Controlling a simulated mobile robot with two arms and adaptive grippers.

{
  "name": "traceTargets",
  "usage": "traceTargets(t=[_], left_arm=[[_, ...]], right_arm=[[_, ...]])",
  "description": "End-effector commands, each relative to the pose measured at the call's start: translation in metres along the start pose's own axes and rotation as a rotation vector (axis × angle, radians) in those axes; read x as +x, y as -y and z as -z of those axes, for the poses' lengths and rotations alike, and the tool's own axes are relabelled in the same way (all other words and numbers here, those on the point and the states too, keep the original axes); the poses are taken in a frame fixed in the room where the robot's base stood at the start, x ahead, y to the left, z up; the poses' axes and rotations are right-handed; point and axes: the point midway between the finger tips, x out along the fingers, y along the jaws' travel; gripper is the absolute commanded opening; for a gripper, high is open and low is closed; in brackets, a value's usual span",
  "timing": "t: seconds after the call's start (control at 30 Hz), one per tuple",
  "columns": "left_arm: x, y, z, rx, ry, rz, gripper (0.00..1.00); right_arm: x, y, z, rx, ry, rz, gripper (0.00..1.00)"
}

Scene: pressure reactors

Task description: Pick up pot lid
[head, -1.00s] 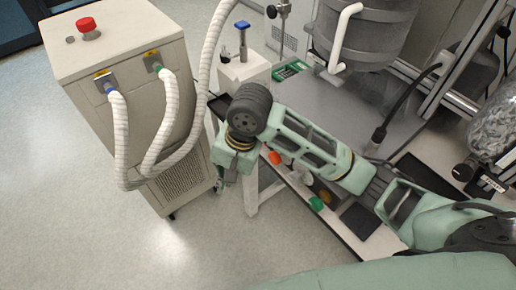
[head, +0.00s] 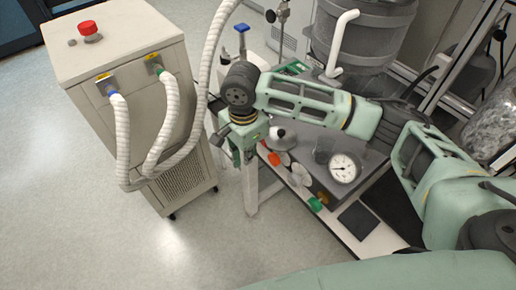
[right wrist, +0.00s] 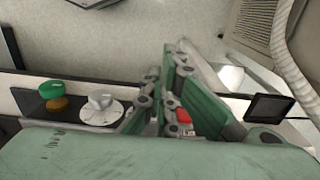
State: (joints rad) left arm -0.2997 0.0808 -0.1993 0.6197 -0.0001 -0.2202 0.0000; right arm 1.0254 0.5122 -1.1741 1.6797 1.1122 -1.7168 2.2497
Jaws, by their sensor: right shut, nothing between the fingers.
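My right gripper (head: 234,158) points down beside the front left corner of the reactor bench. In the right wrist view its fingers (right wrist: 166,62) are together with nothing between them. A small silver rounded piece with a dark top (head: 283,138) sits on the bench just right of my wrist; it may be the pot lid, but I cannot tell for sure. It is apart from the gripper. A large grey vessel (head: 375,35) with a white bent pipe stands at the back of the bench. My left gripper is out of view.
The bench's front panel carries a red knob (head: 274,159), a white dial (head: 300,175) and a green knob (head: 315,204). A round gauge (head: 345,167) stands behind them. A beige cabinet (head: 140,110) with white hoses is at left. The floor in front is clear.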

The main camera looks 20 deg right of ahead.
Motion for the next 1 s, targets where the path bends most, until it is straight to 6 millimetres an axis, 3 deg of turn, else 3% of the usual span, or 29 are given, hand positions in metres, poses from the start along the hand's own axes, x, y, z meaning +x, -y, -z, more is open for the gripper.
traceTargets(t=[0.07,0.2,0.33,0.77,1.0], left_arm=[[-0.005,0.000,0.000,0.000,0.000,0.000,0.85],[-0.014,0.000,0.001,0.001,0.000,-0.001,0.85],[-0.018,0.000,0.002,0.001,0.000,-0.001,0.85],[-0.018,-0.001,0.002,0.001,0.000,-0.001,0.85],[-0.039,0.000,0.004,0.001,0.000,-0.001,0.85]], right_arm=[[0.015,-0.001,0.001,0.001,-0.001,-0.002,0.00],[0.012,0.000,0.025,0.005,-0.003,0.001,0.00],[0.013,0.000,0.035,0.001,-0.002,0.001,0.00],[0.015,0.000,0.040,-0.001,-0.001,0.002,0.00],[0.010,-0.001,0.050,0.002,0.001,-0.001,0.00]])
